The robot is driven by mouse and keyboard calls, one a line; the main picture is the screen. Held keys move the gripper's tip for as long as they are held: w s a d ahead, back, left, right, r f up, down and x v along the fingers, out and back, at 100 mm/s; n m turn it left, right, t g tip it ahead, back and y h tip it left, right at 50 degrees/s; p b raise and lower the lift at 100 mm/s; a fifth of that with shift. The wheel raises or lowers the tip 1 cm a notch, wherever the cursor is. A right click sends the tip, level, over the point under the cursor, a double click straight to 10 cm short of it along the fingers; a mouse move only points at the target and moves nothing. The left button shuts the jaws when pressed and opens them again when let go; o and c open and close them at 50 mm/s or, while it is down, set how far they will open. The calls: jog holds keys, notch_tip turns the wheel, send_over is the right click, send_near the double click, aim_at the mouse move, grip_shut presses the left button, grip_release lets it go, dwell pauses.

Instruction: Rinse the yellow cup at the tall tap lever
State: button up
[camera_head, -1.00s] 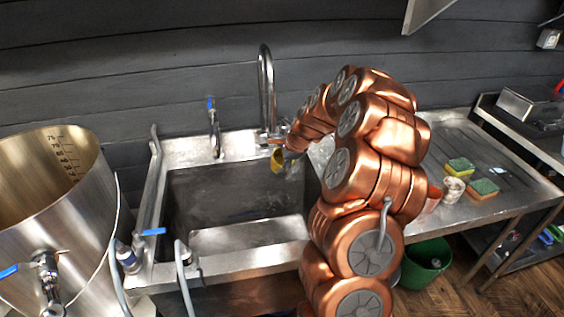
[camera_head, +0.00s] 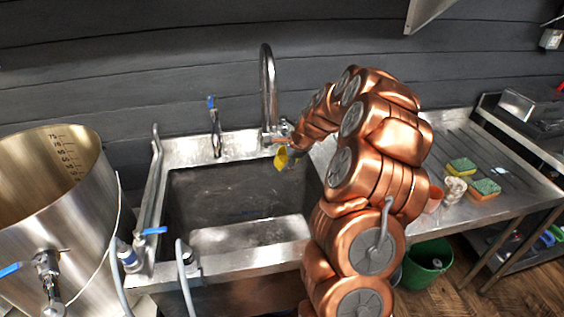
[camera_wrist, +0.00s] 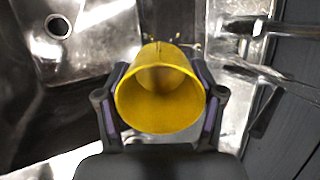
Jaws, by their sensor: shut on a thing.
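The yellow cup (camera_head: 282,159) is held over the back right of the sink, just in front of the base of the tall curved tap (camera_head: 268,92). My gripper (camera_head: 294,153) is small and partly hidden by my arm there. In the wrist view the cup (camera_wrist: 160,104) sits between the two fingers of my gripper (camera_wrist: 160,78), its open mouth towards the camera. The inside looks empty. A small reddish part, perhaps the lever (camera_head: 281,140), shows at the tall tap's base, close to the cup. I see no water running from the tap.
The sink basin (camera_head: 235,200) is empty below. A shorter tap with a blue handle (camera_head: 213,122) stands left of the tall one. A large steel kettle (camera_head: 45,215) is at the left. Sponges (camera_head: 462,165) and a small pale cup (camera_head: 453,189) are on the drainboard at the right.

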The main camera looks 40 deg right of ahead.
jog(key=s+a+b, duration=0.1)
jog(key=s, duration=0.7)
dwell(1.0)
dwell(1.1)
jog(key=s+r, duration=0.4)
jog(key=s, duration=0.1)
jog(key=shift+a, duration=0.45)
jog(key=shift+w, duration=0.1)
dwell(0.6)
